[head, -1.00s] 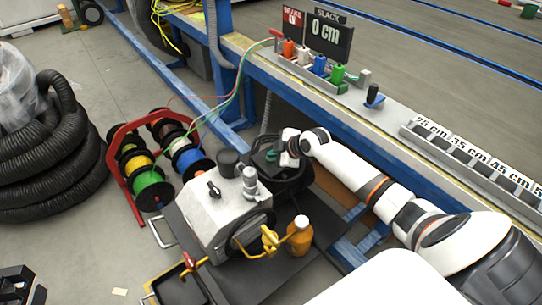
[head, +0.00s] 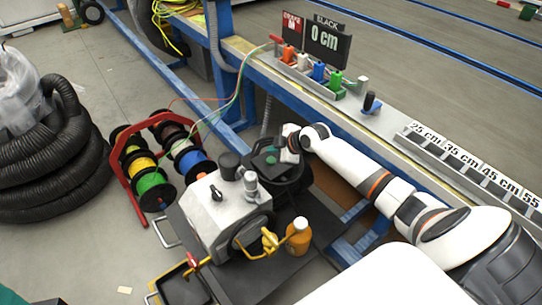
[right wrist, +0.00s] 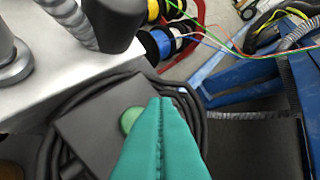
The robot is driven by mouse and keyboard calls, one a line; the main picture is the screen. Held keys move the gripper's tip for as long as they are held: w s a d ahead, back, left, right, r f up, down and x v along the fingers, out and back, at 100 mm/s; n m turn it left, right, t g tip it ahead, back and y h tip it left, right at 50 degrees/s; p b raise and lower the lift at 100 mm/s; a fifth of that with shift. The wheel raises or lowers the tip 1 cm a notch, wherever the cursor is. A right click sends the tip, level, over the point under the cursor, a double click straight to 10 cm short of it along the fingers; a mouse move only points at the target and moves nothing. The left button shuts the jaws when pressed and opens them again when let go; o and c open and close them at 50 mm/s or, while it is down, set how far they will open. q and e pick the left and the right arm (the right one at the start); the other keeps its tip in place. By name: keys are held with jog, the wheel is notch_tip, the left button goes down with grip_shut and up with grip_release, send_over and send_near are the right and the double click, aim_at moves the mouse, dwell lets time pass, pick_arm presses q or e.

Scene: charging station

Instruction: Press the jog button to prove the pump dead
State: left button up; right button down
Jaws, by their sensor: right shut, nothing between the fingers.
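The jog button is a round green button (right wrist: 130,119) on a dark box (right wrist: 85,125) in the right wrist view. My right gripper (right wrist: 160,103) is shut and empty, its teal fingertips just right of the button and partly overlapping the box. I cannot tell whether they touch it. In the head view, my right gripper (head: 273,158) is over the dark box beside the grey pump unit (head: 222,216). A teal and dark piece at the bottom left corner of the head view may be my left gripper (head: 45,301); its jaws are not clear.
Coiled black cable surrounds the box. A red reel rack (head: 124,170) stands left of the pump, an orange bottle (head: 299,240) in front. Black hose (head: 55,165) lies far left.

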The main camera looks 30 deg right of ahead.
aim_at(274, 162)
jog(key=shift+r+p, duration=0.4)
jog(key=shift+r, duration=0.45)
jog(key=shift+r+p, duration=0.7)
jog(key=shift+r, duration=0.05)
jog(key=shift+f, duration=0.1)
